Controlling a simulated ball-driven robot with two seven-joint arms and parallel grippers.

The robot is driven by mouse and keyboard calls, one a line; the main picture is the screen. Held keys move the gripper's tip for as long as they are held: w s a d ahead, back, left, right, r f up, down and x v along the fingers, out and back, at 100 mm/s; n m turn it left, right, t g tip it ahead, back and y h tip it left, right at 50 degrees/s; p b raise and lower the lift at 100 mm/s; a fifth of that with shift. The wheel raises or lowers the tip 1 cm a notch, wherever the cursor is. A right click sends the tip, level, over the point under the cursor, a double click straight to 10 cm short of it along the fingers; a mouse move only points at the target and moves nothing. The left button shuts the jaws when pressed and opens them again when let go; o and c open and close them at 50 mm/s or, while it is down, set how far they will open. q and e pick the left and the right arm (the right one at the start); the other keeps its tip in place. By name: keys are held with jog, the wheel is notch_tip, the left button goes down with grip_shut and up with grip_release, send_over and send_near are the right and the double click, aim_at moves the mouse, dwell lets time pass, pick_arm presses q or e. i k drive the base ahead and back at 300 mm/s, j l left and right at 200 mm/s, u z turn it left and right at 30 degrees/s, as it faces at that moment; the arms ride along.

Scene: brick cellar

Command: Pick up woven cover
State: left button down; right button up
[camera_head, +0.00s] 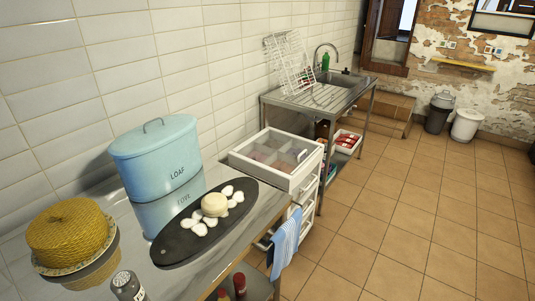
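The woven cover (68,232) is a yellow, dome-shaped woven piece at the lower left. It rests on a pale, patterned plate (54,270) on the shiny metal counter (215,262). Its top and front side are in plain view; whatever lies under it is hidden. Neither of my grippers shows in the head view, and nothing is touching the cover.
A blue bread bin (158,152) stands just behind and right of the cover. A black oval board (176,246) with white pieces lies to its right. A white drawer trolley (246,155) adjoins the counter. Tiled floor (405,215) lies open at right.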

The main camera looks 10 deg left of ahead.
aim_at(67, 233)
jog(key=u, duration=1.95)
jog(key=l+z, duration=0.75)
jog(key=i+l, duration=0.05)
